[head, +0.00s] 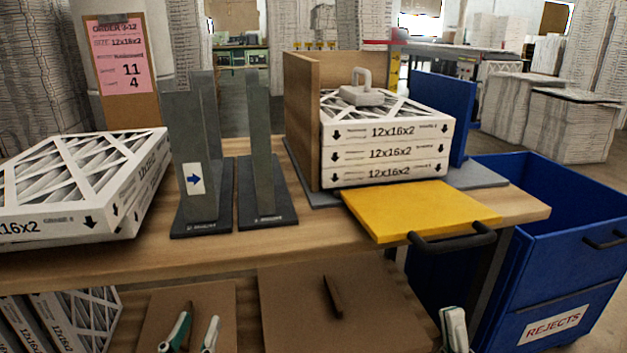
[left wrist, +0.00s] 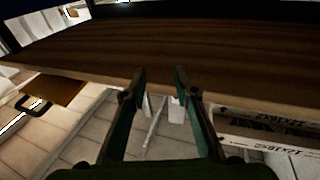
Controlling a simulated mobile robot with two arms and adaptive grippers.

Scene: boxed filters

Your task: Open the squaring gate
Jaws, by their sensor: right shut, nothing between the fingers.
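The squaring gate is a yellow panel (head: 420,210) with a black bar handle (head: 452,240). It lies flat, tipped slightly down toward me, in front of a stack of filters (head: 388,155). Its handle hangs past the table's front edge. An orange-brown panel with a dark handle, likely the gate, shows in the left wrist view (left wrist: 56,90). My left gripper (head: 196,330) is low in front of the table, left of the gate, open and empty; its parted fingers show in the left wrist view (left wrist: 160,74). My right gripper (head: 453,318) is shut and empty, below the handle and apart from it.
The stack stands between a wooden wall (head: 302,120) and a blue wall (head: 442,105), with a grey handled block (head: 362,92) on top. Grey uprights (head: 262,150), more filters (head: 80,185) and an order card (head: 124,60) are left. A blue rejects bin (head: 560,230) stands right.

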